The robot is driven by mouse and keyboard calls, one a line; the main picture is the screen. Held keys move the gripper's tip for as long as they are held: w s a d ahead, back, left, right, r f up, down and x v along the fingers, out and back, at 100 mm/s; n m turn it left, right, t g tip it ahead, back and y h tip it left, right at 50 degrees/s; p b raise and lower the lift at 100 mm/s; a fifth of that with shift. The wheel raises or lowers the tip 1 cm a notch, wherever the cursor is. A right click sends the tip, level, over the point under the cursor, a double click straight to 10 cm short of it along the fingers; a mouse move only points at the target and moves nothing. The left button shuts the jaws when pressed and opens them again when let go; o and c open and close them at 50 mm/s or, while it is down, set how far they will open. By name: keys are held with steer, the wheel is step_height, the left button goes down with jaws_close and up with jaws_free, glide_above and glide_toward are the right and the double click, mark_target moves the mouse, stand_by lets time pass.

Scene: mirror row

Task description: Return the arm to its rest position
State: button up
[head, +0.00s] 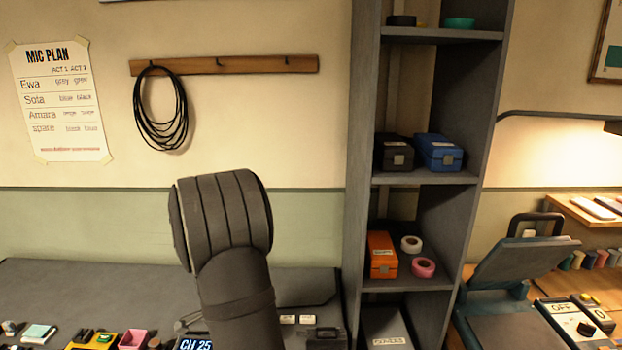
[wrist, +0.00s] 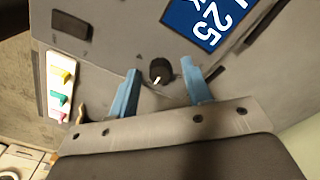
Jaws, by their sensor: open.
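My gripper (wrist: 160,95) shows in the wrist view with two blue fingers set apart and nothing between them. Beyond the fingers is a grey device (wrist: 110,35) with a black knob (wrist: 161,70) and a blue display (wrist: 207,18) reading "25" in part. In the head view my arm stands in the lower middle, and the gripper itself is hidden there. The blue display reading "CH 25" (head: 196,344) shows beside the arm at the bottom edge. I cannot tell how far the fingertips are from the device.
A grey shelf tower (head: 360,150) stands right of my arm, holding an orange box (head: 381,256), a blue box (head: 439,152) and tape rolls. Small items, including a pink box (head: 132,340), lie at the bottom left. The wall left of the tower carries a coiled cable (head: 140,122).

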steer(key=shift+n, duration=0.5)
steer(key=shift+r+n, duration=0.1)
steer(key=shift+n, duration=1)
steer(key=n, duration=1)
steer(key=shift+n, duration=1.9)
steer(key=shift+m, duration=0.3)
steer(key=m, duration=0.4)
steer(key=shift+m, duration=2.5)
